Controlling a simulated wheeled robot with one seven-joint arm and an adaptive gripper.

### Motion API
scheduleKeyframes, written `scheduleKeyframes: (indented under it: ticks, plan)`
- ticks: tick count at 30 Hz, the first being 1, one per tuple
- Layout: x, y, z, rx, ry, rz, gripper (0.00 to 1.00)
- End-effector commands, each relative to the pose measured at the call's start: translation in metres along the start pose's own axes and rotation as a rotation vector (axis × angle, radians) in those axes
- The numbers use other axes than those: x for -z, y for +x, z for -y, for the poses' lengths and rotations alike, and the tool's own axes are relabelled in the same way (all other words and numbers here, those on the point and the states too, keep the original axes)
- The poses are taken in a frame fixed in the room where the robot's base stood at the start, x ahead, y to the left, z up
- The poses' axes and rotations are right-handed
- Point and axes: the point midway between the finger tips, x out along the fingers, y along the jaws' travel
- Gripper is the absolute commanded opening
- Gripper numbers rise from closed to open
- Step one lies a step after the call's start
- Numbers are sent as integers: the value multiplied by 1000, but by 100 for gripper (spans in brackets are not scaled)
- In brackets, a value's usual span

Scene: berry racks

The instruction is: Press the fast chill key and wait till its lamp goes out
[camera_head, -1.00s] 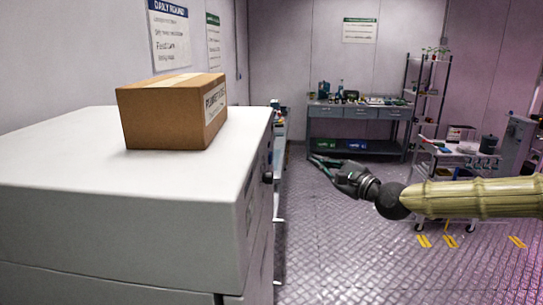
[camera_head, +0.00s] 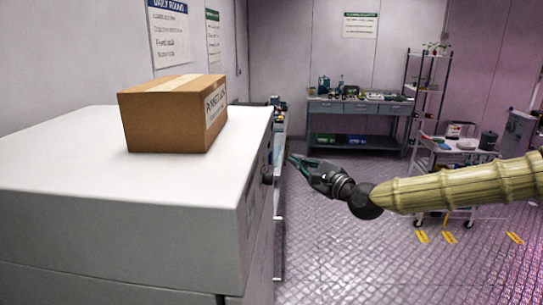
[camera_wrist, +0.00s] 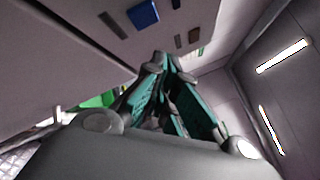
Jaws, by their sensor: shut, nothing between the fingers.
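The white chest unit (camera_head: 190,232) fills the left of the head view, its front panel seen edge-on. In the wrist view its panel (camera_wrist: 75,35) runs along the top, with a blue square part (camera_wrist: 143,14) and small dark and brown rectangular parts (camera_wrist: 113,25), (camera_wrist: 194,34). I cannot tell which is the fast chill key, and I make out no lit lamp. My gripper (camera_head: 291,158) is shut and empty, a little right of the panel edge in the head view. Its closed fingers (camera_wrist: 165,60) point toward the panel in the wrist view.
A cardboard box (camera_head: 170,118) sits on top of the unit. A dark knob (camera_head: 267,178) sticks out from its front. A grey workbench (camera_head: 358,125), a tall shelf (camera_head: 424,90) and a white cart (camera_head: 455,160) stand farther back.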

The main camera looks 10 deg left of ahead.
Motion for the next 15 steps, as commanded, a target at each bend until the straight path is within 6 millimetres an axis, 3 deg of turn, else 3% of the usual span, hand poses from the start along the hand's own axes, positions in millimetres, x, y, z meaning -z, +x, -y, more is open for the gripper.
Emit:
scheduleKeyframes:
  ticks: [15]
  plan:
    - [-15, 20, -15, 0, 0, 0, 0]
